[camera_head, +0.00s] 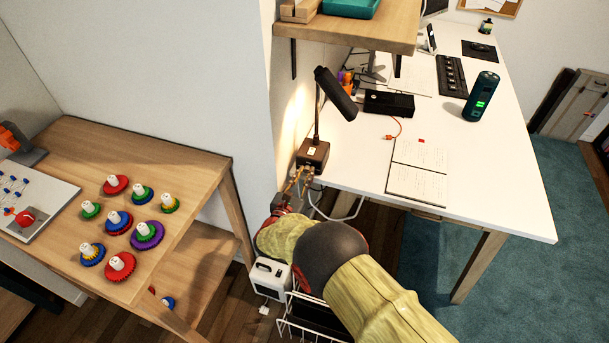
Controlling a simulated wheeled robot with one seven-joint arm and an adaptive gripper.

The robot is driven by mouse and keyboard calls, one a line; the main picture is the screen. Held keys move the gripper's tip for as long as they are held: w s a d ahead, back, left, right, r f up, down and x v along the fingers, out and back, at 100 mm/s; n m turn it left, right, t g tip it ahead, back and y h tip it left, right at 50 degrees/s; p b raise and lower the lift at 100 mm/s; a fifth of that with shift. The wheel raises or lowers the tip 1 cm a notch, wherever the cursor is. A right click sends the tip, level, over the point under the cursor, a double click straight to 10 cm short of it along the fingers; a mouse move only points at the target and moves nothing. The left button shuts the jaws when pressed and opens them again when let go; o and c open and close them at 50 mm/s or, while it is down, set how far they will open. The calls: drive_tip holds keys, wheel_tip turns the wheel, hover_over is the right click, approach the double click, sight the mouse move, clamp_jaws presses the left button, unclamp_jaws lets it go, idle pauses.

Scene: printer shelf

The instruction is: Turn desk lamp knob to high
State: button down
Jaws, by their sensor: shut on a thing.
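The desk lamp (337,92) has a dark head on a thin stem. Its brown box-shaped base (312,154) stands at the left edge of the white desk, with a small light label on it. My gripper (304,172) reaches up from below to the front of the base. Its fingers are shut on the lamp knob, which they largely hide. The knob's setting cannot be read. The lamp casts a warm glow on the wall beside it.
A wooden shelf (350,29) overhangs the desk's back. An open notebook (417,170), a black box (388,104) and a dark cylinder (481,97) lie or stand on the desk. A white cable hangs by my gripper. A wooden table (190,160) with colored gears is left; a wire basket sits below my arm.

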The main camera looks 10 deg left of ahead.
drive_tip(key=shift+s+f, duration=0.1)
drive_tip(key=shift+f, duration=0.15)
drive_tip(key=c, duration=2)
unclamp_jaws()
drive_tip(key=shift+o, duration=1.3)
drive_tip(key=shift+r, duration=0.1)
drive_tip(key=shift+o, duration=0.4)
drive_tip(key=shift+r, duration=0.1)
drive_tip(key=s+a, duration=0.2)
drive_tip(key=s, duration=0.9)
drive_tip(key=shift+s+a, duration=0.15)
drive_tip(key=shift+s, duration=0.2)
